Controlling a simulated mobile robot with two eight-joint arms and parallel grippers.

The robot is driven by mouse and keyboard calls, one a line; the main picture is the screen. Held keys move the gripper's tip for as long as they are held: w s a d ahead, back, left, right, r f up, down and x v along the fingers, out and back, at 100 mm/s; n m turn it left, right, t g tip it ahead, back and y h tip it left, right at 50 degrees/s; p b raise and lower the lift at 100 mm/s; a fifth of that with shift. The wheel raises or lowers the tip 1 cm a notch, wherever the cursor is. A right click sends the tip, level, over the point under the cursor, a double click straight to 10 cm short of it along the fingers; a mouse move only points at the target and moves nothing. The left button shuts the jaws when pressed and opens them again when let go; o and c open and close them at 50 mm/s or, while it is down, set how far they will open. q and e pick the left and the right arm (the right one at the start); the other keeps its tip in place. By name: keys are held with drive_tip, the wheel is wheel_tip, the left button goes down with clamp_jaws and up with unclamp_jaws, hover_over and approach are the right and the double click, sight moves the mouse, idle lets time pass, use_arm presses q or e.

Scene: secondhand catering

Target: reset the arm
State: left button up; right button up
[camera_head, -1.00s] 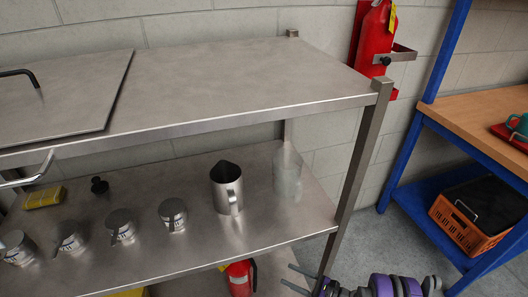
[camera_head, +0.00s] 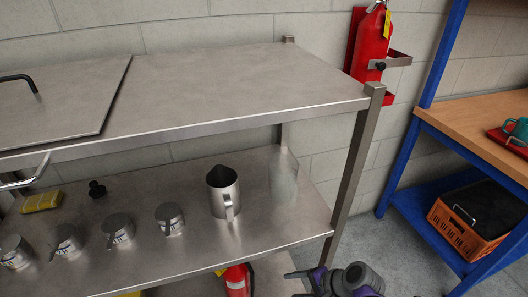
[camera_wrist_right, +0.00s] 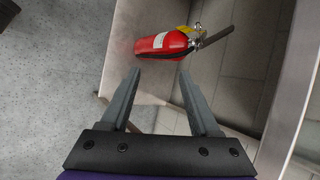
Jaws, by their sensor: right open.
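My right gripper (camera_head: 296,284) is at the bottom edge of the head view, low beside the front right leg of the steel table, and mostly cut off. In the right wrist view the right gripper (camera_wrist_right: 159,75) has its two grey fingers apart, with nothing between them. A red fire extinguisher (camera_wrist_right: 165,43) lies in the picture beyond the fingertips, apart from them. It also shows under the table's lower shelf in the head view (camera_head: 237,281). My left gripper is not in view.
The steel table (camera_head: 240,84) has a lower shelf (camera_head: 258,228) holding a steel pitcher (camera_head: 223,192), a clear vessel (camera_head: 283,178), several small steel cups and a yellow sponge (camera_head: 42,201). A blue-framed bench (camera_head: 484,118) with an orange crate (camera_head: 466,228) stands right. Floor between is clear.

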drive_tip(key=s+d+r+n+h, duration=0.2)
drive_tip(key=s+d+n+h, duration=0.3)
drive_tip(key=s, duration=0.4)
drive_tip(key=s+d+r+n+h, duration=0.2)
drive_tip(key=s+d+r+n, duration=0.15)
drive_tip(key=s+n, duration=0.4)
use_arm(q)
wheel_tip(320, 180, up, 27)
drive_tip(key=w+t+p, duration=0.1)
drive_tip(key=p, duration=2.3)
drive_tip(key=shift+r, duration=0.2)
use_arm(e)
wheel_tip(320, 180, up, 27)
drive_tip(key=m+t, duration=0.1)
drive_tip(key=shift+d+f, duration=0.15)
drive_tip(key=shift+f, duration=0.05)
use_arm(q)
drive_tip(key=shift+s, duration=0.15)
